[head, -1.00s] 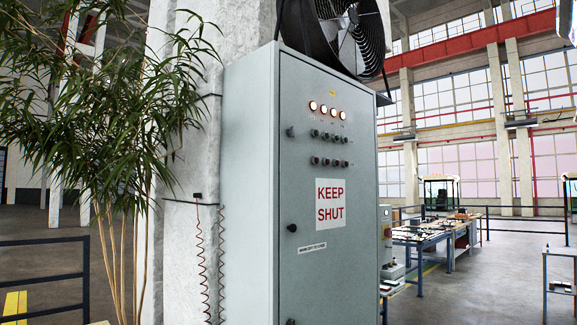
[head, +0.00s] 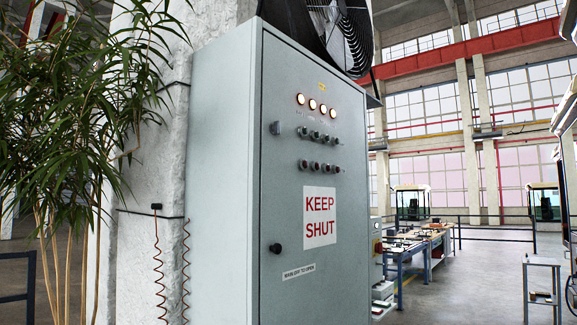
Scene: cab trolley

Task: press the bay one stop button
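A tall grey control cabinet (head: 222,200) stands in the middle of the head view with its door (head: 285,215) shut. Two rows of small buttons sit on the door, an upper row (head: 317,136) and a lower row (head: 319,167) that looks partly reddish. Their labels are too small to read, so I cannot tell which is the bay one stop button. Several lit lamps (head: 317,106) glow above them. A "KEEP SHUT" sign (head: 320,217) is below. My gripper is not in view.
A tall leafy plant (head: 60,110) stands left of the cabinet, by a pillar (head: 140,180). A large fan (head: 340,35) is on top of the cabinet. A workbench (head: 415,245) stands behind at right.

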